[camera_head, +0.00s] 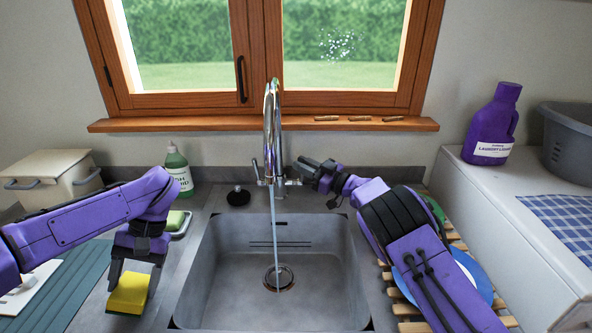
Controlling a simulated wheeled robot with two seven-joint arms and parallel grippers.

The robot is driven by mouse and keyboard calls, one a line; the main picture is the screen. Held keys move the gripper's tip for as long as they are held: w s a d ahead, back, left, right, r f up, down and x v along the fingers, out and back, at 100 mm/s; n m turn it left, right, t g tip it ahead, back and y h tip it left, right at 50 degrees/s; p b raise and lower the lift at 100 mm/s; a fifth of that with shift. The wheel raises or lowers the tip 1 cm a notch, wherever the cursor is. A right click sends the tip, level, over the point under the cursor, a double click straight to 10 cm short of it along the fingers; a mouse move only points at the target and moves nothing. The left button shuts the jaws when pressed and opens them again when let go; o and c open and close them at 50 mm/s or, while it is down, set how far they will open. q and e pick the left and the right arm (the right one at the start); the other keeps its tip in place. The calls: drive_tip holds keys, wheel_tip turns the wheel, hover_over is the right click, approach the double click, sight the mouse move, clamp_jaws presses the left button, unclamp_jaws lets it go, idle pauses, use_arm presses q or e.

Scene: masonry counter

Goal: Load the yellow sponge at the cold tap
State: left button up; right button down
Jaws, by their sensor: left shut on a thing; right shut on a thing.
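The yellow sponge (129,295) is held in my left gripper (137,270), which points down over the counter left of the sink (210,285). The steel tap (271,125) stands behind the sink, and a thin stream of water (274,225) falls from it to the drain. My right gripper (307,172) is shut at the tap's right-hand lever and hides most of it. The tap's left lever (256,168) is free. The sponge is clear of the water.
A green soap bottle (178,170) and a dish with a green sponge (176,222) stand behind my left gripper. A black plug (238,196) lies behind the sink. A slatted rack with a blue plate (481,277) is under my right arm. A purple laundry bottle (492,125) stands far right.

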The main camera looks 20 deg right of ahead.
drive_tip(key=c, duration=1.2)
unclamp_jaws()
use_arm(q)
drive_tip(key=shift+a, duration=0.1)
